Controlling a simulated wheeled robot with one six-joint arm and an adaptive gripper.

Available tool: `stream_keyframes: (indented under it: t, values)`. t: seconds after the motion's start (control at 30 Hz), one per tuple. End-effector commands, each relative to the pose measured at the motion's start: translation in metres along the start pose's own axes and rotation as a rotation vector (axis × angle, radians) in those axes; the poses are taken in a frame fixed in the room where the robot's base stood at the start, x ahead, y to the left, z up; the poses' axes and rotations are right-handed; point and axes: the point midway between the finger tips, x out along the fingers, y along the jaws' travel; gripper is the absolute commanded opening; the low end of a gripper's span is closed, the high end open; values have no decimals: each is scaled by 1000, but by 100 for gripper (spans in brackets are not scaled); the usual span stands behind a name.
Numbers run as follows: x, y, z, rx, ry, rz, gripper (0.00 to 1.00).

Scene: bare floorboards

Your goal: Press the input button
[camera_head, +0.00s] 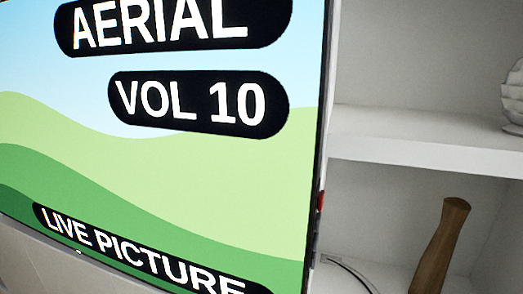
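A television (190,170) fills the left and middle of the head view, tilted in the picture. Its lit screen reads "AERIAL", "VOL 10" and "LIVE PICTURE" over a drawing of green hills and blue sky. On its narrow right side edge there is a small red mark (320,200) with a pale patch just above it. I cannot tell whether either is the input button, and no button label is readable. My gripper is not in view.
White shelving (425,150) stands right of the television. A brown wooden vase-like object (440,245) stands in the lower compartment, near a thin cable (348,272). A white ribbed object (513,95) sits on the upper shelf, cut off by the picture edge.

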Motion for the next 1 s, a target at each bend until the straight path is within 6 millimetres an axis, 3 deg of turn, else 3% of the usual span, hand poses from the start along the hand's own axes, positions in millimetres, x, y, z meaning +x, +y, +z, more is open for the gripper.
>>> stream_keyframes:
  t: [0.17, 0.2, 0.5, 0.6, 1.0]
  values:
    - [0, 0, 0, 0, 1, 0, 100]
    - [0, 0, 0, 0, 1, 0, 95]
    - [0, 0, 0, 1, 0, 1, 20]
    - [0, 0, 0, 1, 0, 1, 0]
    - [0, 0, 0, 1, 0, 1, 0]
